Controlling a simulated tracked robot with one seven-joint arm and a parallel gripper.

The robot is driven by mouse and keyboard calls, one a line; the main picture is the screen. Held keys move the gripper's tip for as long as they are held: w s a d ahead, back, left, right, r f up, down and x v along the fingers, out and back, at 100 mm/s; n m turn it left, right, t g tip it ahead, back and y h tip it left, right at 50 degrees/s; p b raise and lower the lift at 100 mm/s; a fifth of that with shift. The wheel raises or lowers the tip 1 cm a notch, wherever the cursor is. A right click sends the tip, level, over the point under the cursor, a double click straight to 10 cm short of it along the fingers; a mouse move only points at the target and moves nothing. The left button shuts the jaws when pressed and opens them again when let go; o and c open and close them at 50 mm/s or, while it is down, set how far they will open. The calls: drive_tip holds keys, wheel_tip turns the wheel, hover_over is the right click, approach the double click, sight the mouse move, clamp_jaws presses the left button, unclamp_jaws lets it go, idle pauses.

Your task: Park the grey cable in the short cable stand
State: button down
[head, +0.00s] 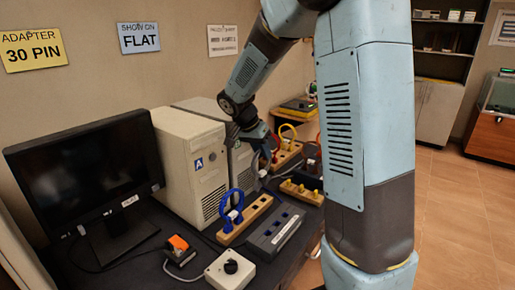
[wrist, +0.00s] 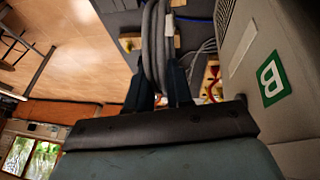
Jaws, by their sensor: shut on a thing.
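In the wrist view my gripper (wrist: 156,78) is shut on the looped grey cable (wrist: 152,40), which has a pale band at its right. In the head view my gripper (head: 262,148) is above the table beside the computer towers, with the grey cable (head: 262,170) hanging below it. A short wooden stand (head: 301,192) with yellow pegs is just right of and below the gripper; no cable shows on it. A longer wooden stand (head: 245,221) carries a blue cable (head: 231,203). I cannot tell whether the grey cable touches anything.
A dark grey box (head: 275,230), white switch box (head: 230,270) and monitor (head: 85,175) are in front. More cables and stands (head: 286,154) stand behind.

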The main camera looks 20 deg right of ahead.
sight(262, 171)
drive_tip(key=shift+a+f, duration=0.15)
drive_tip(key=shift+f, duration=0.5)
drive_tip(key=shift+a+f, duration=0.15)
drive_tip(key=shift+f, duration=2)
drive_tip(key=shift+s+a, duration=0.15)
drive_tip(key=shift+a, duration=0.05)
drive_tip(key=shift+f, duration=1)
idle(1.8)
drive_tip(key=c, duration=0.9)
unclamp_jaws()
drive_tip(key=shift+c, duration=0.2)
drive_tip(key=shift+o, duration=0.4)
